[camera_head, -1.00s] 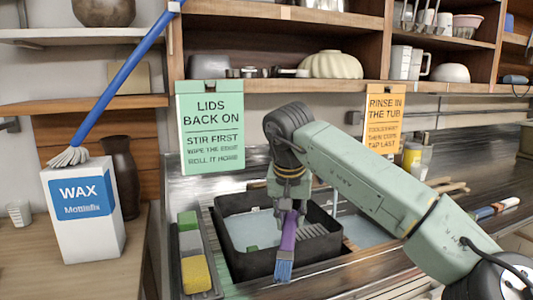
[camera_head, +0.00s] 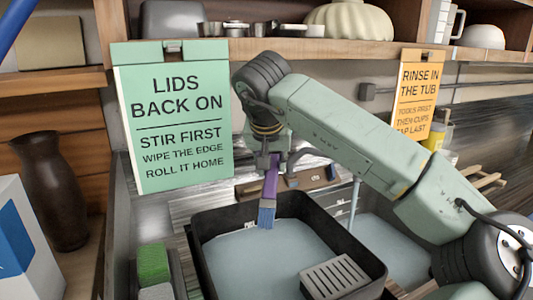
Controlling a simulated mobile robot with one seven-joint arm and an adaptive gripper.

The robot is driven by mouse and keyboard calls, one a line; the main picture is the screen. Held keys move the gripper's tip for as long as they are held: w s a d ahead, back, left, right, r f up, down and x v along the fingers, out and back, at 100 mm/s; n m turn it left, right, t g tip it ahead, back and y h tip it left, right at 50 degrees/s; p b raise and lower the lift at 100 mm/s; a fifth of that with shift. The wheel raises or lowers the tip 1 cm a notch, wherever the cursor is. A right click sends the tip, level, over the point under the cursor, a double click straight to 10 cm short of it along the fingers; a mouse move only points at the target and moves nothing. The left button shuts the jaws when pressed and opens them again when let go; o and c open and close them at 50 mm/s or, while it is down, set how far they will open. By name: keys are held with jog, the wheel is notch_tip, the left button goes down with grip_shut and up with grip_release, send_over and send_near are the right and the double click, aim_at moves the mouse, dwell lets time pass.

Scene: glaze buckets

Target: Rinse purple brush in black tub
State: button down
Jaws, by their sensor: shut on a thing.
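The purple brush (camera_head: 270,180) hangs bristles down from my gripper (camera_head: 268,161), which is shut on its handle. Its blue bristles (camera_head: 267,214) show against the inner back wall of the black tub (camera_head: 372,252). The tub holds pale blue-grey water (camera_head: 265,255). The bristle tips seem to be at or just above the water; I cannot tell whether they touch it. A grey ribbed rack (camera_head: 335,277) sits at the tub's front right. The tub's front edge is cut off by the picture.
A green sponge (camera_head: 153,264) lies in a tray left of the tub. A green sign (camera_head: 175,118) and an orange sign (camera_head: 418,95) hang behind. A dark vase (camera_head: 52,190) and a white box (camera_head: 28,245) stand at left. A shelf (camera_head: 330,50) runs above.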

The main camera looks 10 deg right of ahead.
jog(key=shift+s+f+b, duration=0.1)
jog(key=shift+f+b, duration=0.7)
notch_tip(320, 180, down, 16)
jog(key=b, duration=1.1)
jog(key=shift+r, duration=0.15)
jog(key=shift+d, duration=0.1)
jog(key=shift+s+d+p, duration=0.3)
jog(key=shift+d+p, duration=0.05)
jog(key=shift+d, duration=0.45)
jog(key=shift+s+d+p, duration=0.25)
jog(key=shift+d+p, duration=0.05)
jog(key=shift+d, duration=0.45)
dwell(3.0)
